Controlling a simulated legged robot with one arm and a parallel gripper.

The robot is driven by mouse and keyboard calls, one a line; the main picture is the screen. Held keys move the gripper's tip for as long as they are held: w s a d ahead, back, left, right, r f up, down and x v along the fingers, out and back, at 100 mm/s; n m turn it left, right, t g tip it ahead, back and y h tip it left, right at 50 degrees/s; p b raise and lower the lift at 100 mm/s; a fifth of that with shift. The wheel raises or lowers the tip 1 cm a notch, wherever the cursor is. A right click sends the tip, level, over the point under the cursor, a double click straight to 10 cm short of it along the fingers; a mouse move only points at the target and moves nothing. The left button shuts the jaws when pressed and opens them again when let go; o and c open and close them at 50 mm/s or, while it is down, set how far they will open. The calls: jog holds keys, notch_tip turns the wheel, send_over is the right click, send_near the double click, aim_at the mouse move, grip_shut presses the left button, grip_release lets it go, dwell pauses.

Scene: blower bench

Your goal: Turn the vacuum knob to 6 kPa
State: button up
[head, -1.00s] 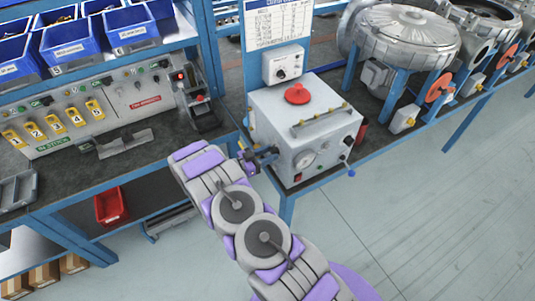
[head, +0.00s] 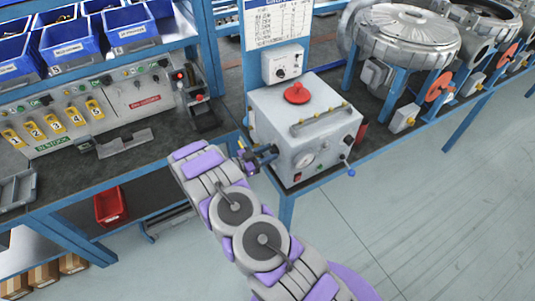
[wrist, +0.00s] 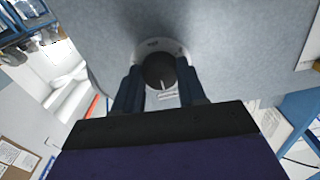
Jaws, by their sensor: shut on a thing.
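The vacuum knob (wrist: 158,71) is a dark round knob with a white pointer mark, set on a pale dial plate with small print too small to read. In the wrist view the pointer is toward the bottom, slightly right. My gripper (wrist: 159,77) is shut on the knob, one finger on each side. In the head view my gripper (head: 265,155) is at the left side of the white box (head: 275,120), and the knob is hidden there. A round gauge (head: 305,160) shows on the box's front; its reading is too small to tell.
A red cap (head: 297,93) and a handle bar (head: 320,121) are on top of the box. A blue-tipped lever (head: 350,170) sticks out at its front right. A small control box (head: 286,63) stands behind. Blue bins (head: 98,47) are at left. The floor at right is clear.

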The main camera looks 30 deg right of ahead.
jog(key=shift+w+a+m+b, duration=0.1)
jog(key=shift+w+m+b, duration=0.1)
jog(key=shift+m+b, duration=1.2)
jog(key=shift+m, duration=1.5)
jog(key=shift+r+m+b, duration=0.1)
jog(key=shift+m+b, duration=0.4)
jog(key=o, duration=1.1)
jog(key=shift+s, duration=0.1)
jog(key=shift+c, duration=0.2)
jog(key=shift+a, duration=0.15)
jog(key=a+p, duration=0.1)
jog(key=a, duration=1.6)
jog(key=shift+s+a, duration=0.15)
jog(key=shift+s, duration=0.1)
